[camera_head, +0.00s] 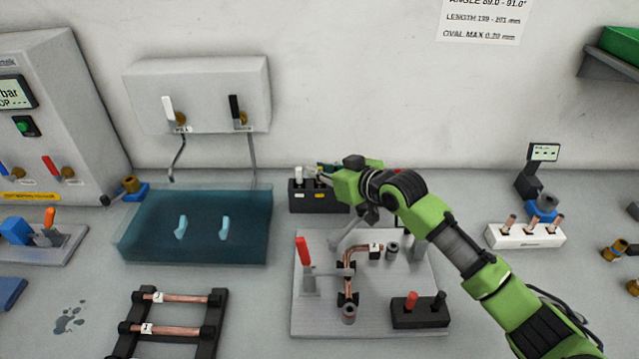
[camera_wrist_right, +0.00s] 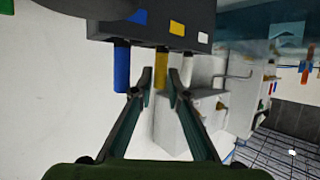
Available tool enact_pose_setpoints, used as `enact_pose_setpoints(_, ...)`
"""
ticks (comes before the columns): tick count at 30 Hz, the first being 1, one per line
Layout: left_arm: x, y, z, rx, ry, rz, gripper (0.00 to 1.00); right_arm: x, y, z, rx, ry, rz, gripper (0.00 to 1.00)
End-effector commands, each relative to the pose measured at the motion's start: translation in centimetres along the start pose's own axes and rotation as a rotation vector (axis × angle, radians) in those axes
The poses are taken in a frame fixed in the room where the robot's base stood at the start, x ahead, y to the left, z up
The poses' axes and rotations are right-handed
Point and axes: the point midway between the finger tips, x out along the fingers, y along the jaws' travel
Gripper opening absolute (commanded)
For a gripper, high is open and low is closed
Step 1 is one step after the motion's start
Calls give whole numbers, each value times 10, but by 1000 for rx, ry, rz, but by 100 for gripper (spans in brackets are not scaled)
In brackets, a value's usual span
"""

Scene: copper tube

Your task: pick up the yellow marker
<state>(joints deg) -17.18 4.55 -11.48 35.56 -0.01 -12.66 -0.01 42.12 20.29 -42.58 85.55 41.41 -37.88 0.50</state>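The yellow marker (camera_wrist_right: 160,66) stands in a dark marker holder (camera_wrist_right: 150,30), which appears upside down in the right wrist view, between a blue marker (camera_wrist_right: 121,66) and a white marker (camera_wrist_right: 187,69). My right gripper (camera_wrist_right: 159,74) is open, with one fingertip on each side of the yellow marker; a narrow gap seems to show on the left. In the head view the holder (camera_head: 312,206) stands near the wall, and my right gripper (camera_head: 328,172) is over it, largely hiding the yellow and blue markers. My left gripper is not in view.
A fixture plate (camera_head: 310,322) with a bent copper tube (camera_head: 348,284) lies in front of the holder. A blue water tank (camera_head: 140,240) is to its left. A black rack (camera_head: 217,318) with copper tubes is at front left. A white block (camera_head: 520,240) stands at the right.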

Motion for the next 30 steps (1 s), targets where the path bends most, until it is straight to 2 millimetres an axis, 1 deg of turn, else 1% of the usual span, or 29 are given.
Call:
enact_pose_setpoints(3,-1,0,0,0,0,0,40,4,0,0,0,0,1,15)
enact_pose_setpoints(8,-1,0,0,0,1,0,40,4,0,0,0,1,1,15)
enact_pose_setpoints(9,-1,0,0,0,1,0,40,4,0,0,0,1,1,12)
enact_pose_setpoints(10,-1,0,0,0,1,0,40,4,0,0,0,1,1,5)
enact_pose_setpoints(11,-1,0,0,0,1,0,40,4,0,0,0,0,1,0)
enact_pose_setpoints(22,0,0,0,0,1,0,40,3,0,-2,-1,1,1,0)
enact_pose_setpoints(26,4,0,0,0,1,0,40,-3,1,-18,-4,5,1,0)
enact_pose_setpoints(30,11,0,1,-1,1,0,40,-14,0,-44,-4,6,1,0)
